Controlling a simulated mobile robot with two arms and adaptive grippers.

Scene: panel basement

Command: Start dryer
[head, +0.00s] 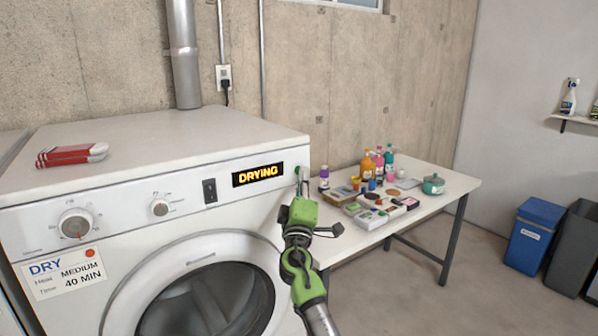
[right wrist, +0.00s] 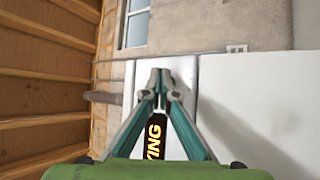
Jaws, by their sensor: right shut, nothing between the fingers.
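The white dryer (head: 170,135) stands at the left of the head view. Its display (head: 258,175) is lit and reads DRYING; part of it shows between my fingers in the right wrist view (right wrist: 154,136). Left of the display are a black switch (head: 210,190), a small knob (head: 159,208) and a larger knob (head: 75,223). The round door (head: 190,255) is closed. My right gripper (head: 302,178) is shut and empty at the right end of the control panel. Its closed fingertips show in the right wrist view (right wrist: 160,75). Whether they touch the panel, I cannot tell. My left gripper is out of view.
A card (head: 65,272) on the dryer reads DRY, MEDIUM, 40 MIN. A folded red and white cloth (head: 72,155) lies on top. A table (head: 455,185) with bottles and small items stands at right. Blue (head: 535,236) and grey (head: 570,250) bins stand further right.

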